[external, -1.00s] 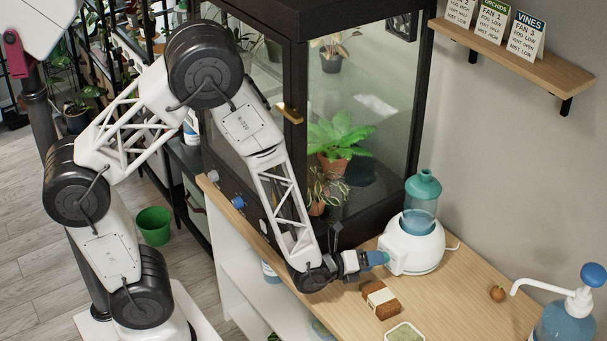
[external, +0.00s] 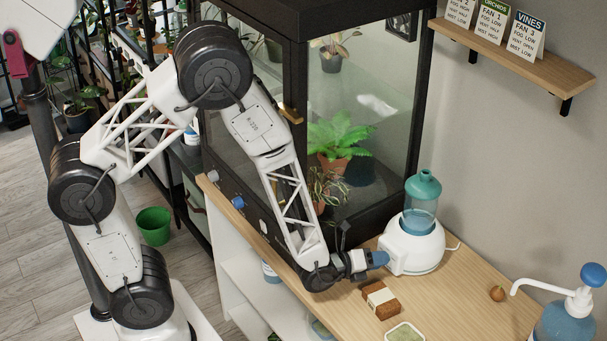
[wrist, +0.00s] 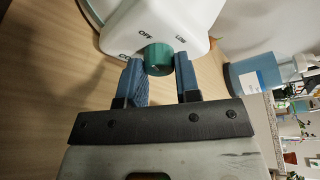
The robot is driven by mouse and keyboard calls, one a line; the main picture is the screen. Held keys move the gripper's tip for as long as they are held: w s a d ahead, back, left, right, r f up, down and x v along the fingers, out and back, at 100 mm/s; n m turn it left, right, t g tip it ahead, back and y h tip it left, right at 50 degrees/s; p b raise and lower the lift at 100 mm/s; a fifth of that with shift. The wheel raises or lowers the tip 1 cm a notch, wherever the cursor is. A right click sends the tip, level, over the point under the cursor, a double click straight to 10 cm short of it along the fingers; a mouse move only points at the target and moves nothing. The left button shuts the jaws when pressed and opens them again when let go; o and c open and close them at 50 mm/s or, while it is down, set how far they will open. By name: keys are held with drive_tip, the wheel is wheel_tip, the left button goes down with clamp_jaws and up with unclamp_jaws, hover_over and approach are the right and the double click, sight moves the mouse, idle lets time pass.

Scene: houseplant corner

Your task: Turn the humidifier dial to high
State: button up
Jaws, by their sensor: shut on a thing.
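The humidifier (external: 415,245) is white and rounded, with a teal-capped water tank on top, and stands on the wooden table. Its green dial (wrist: 158,58) is on a protruding front face. In the wrist view, the labels OFF and LOW sit around the dial, and another label at the left is partly hidden by a finger. My gripper (wrist: 160,72) has its blue fingers on either side of the dial, shut on it. In the external view my gripper (external: 378,259) reaches the humidifier's front face, and the fingers mostly hide the dial. The pointer direction is unclear.
A brown block with a pale band (external: 381,300) lies close below my gripper, with a shallow green-filled dish (external: 404,333) nearer. A pump bottle (external: 568,318) stands at right. The glass plant cabinet (external: 350,130) is close behind my arm. The table right of the block is fairly clear.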

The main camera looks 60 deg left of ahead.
drive_tip(key=shift+m, duration=0.3)
drive_tip(key=shift+m+y, duration=0.7)
drive_tip(key=shift+m, duration=0.5)
drive_tip(key=shift+d+m+g+y, duration=0.1)
drive_tip(key=shift+m+g+y, duration=0.3)
drive_tip(key=shift+m+y, duration=0.7)
drive_tip(key=shift+m, duration=0.4)
drive_tip(key=o, duration=0.9)
drive_tip(key=shift+v, duration=3.95)
